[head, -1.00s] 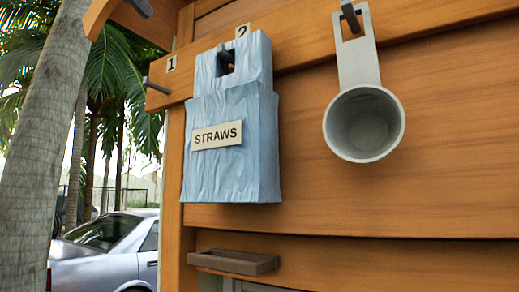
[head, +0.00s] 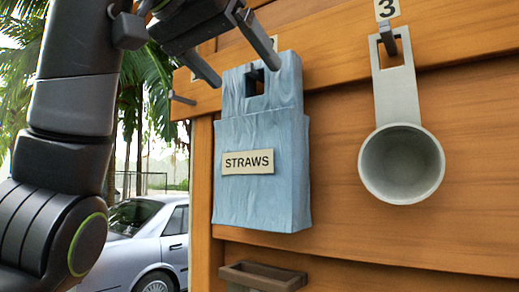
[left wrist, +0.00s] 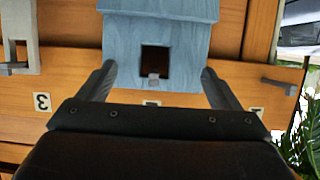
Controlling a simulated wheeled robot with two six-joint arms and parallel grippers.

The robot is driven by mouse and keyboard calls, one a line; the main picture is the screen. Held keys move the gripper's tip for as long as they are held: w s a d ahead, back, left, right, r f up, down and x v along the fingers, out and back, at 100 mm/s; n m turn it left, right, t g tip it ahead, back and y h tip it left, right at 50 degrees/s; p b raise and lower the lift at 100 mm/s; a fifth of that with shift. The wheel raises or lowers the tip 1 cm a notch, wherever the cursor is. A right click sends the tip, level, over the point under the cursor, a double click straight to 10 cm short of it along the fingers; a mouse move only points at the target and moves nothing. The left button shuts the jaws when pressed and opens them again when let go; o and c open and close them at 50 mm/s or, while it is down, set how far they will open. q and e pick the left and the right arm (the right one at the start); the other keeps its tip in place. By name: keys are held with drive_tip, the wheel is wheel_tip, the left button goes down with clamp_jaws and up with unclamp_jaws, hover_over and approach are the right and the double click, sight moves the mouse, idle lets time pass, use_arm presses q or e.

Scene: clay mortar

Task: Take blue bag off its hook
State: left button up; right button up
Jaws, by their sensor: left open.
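The blue bag (head: 262,206), labelled STRAWS, hangs upright against the wooden wall in the head view. The hook (head: 257,74) pokes through the square hole in its top. My left gripper (head: 243,72) is open, with its fingers pointing down at the top of the bag. In the left wrist view the bag (left wrist: 160,12) is upside down, with the hook (left wrist: 154,79) in its hole. There my left gripper (left wrist: 158,72) has one finger on each side of the bag's narrow top. I cannot tell whether they touch it. My right gripper is not in view.
A grey cup-shaped holder (head: 402,165) hangs on hook 3 to the right of the bag. An empty hook (head: 182,98) juts out at left. A small brown tray (head: 262,275) is below the bag. A car and palms are behind.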

sight(258, 98)
use_arm(q)
drive_tip(key=shift+w+d+f+p, duration=0.5)
drive_tip(key=shift+w+d+p, duration=0.05)
drive_tip(key=shift+d+p, duration=0.15)
drive_tip(key=p+x, duration=0.1)
drive_tip(key=x, duration=0.2)
drive_tip(key=shift+w+d+f+p, duration=0.1)
drive_tip(key=shift+f+p, duration=0.1)
drive_tip(key=shift+p, duration=0.1)
drive_tip(key=shift+w+d+f, duration=0.15)
drive_tip(key=shift+w+f, duration=0.05)
drive_tip(key=shift+s, duration=0.15)
drive_tip(key=shift+c, duration=1.7)
drive_tip(key=c, duration=0.7)
